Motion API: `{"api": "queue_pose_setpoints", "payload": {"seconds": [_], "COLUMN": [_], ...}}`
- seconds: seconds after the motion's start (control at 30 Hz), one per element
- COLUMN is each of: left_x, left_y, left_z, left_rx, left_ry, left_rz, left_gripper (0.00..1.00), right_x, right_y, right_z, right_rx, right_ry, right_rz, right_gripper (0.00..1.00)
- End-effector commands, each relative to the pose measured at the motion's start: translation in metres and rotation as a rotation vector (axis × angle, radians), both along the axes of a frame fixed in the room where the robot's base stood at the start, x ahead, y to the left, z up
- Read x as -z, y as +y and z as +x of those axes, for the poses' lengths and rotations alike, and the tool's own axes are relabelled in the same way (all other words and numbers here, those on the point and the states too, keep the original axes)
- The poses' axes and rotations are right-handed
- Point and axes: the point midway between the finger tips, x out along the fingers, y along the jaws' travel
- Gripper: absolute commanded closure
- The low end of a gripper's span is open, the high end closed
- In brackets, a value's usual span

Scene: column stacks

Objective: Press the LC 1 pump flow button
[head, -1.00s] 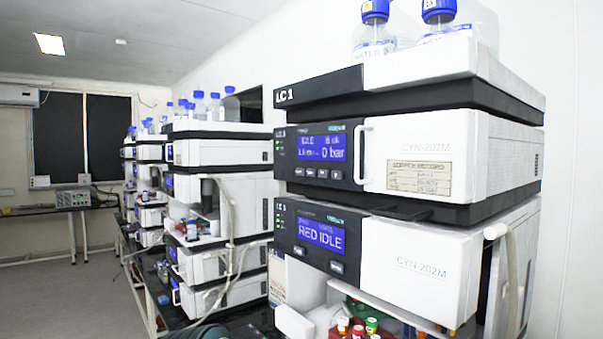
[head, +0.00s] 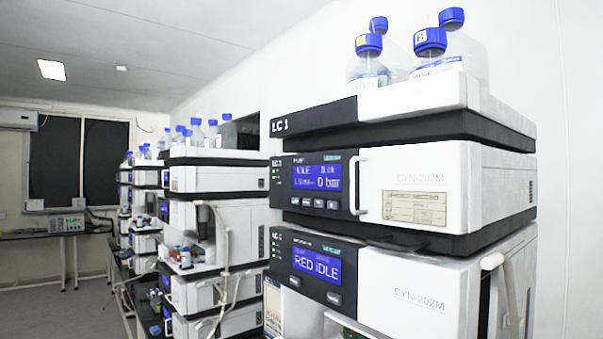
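The LC 1 stack stands at the right in the head view. A row of several small buttons (head: 319,203) sits under that display on the black panel. Their labels are too small to read, so I cannot tell which one is flow. A white handle (head: 355,185) stands just right of the panel. Neither of my grippers is in view, and nothing touches the buttons.
Blue-capped bottles (head: 430,55) stand on the top tray (head: 405,98). More stacks (head: 215,215) line the bench to the left. Open floor (head: 60,300) lies at the far left.

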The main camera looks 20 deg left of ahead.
Motion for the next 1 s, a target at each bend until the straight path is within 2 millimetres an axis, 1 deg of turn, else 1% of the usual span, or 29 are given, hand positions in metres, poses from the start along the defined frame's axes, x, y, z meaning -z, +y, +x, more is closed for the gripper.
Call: {"api": "queue_pose_setpoints", "payload": {"seconds": [0.33, 0.37, 0.4, 0.43, 0.47, 1.0], "left_x": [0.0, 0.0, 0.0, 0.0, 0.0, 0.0], "left_y": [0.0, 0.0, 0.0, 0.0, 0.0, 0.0], "left_z": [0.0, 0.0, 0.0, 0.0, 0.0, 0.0], "left_rx": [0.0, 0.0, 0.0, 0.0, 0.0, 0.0], "left_ry": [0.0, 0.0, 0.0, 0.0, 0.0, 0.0], "left_rz": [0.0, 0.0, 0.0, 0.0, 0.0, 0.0], "left_gripper": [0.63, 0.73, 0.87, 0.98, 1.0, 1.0], "right_x": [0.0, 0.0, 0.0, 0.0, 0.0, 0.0], "right_y": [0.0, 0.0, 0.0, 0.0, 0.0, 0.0], "right_z": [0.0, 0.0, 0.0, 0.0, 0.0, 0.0], "right_rx": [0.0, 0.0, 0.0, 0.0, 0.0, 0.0], "right_ry": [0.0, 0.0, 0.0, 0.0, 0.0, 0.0], "right_rz": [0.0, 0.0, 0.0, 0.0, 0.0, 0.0], "right_gripper": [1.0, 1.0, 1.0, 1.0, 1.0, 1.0]}}
